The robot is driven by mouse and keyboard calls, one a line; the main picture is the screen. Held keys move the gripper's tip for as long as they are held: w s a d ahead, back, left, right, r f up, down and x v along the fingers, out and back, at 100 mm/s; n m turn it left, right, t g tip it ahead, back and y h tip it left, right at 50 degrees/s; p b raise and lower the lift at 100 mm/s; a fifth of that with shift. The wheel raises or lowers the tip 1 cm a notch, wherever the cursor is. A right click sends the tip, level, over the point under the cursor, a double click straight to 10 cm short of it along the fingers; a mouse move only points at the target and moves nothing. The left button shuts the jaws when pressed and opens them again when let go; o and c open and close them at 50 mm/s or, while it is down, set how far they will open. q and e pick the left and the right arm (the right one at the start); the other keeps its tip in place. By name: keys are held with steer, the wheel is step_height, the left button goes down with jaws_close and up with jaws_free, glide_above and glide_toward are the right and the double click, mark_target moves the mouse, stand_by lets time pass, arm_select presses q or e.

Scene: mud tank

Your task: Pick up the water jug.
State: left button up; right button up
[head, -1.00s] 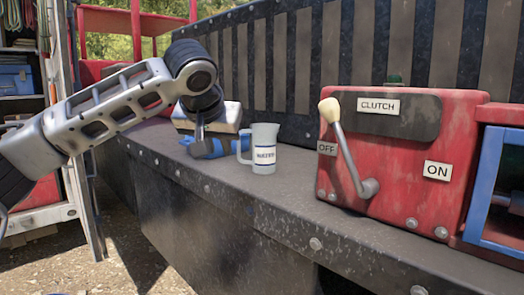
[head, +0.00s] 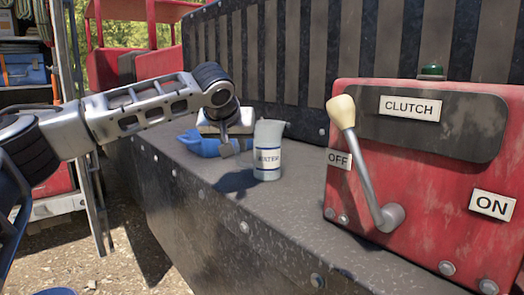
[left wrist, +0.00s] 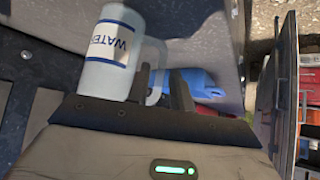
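The water jug (head: 268,163), pale grey with a blue-banded label, stands upright on the dark metal ledge. It also shows at the upper left of the left wrist view (left wrist: 108,50), with its handle (left wrist: 160,65) toward the fingers. My left gripper (head: 234,148) is just left of the jug at handle height. In the left wrist view its dark fingers (left wrist: 163,92) are apart, with the lower handle between them; a firm hold does not show. In the head view the gripper hides the handle. My right gripper is in neither view.
A blue object (head: 198,145) lies on the ledge (head: 270,215) behind my left gripper. A red clutch box (head: 365,175) with a white-knobbed lever (head: 358,150) stands to the right. A dark ribbed wall (head: 300,70) rises behind. The ledge before the jug is clear.

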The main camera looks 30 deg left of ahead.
mark_target(237, 150)
arm_select(q)
steer(key=shift+a+p+x, duration=0.2)
steer(key=shift+p+x, duration=0.45)
steer(key=shift+x, duration=2.25)
steer(key=shift+w+r, duration=0.1)
steer(key=shift+r, duration=0.1)
jaws_close()
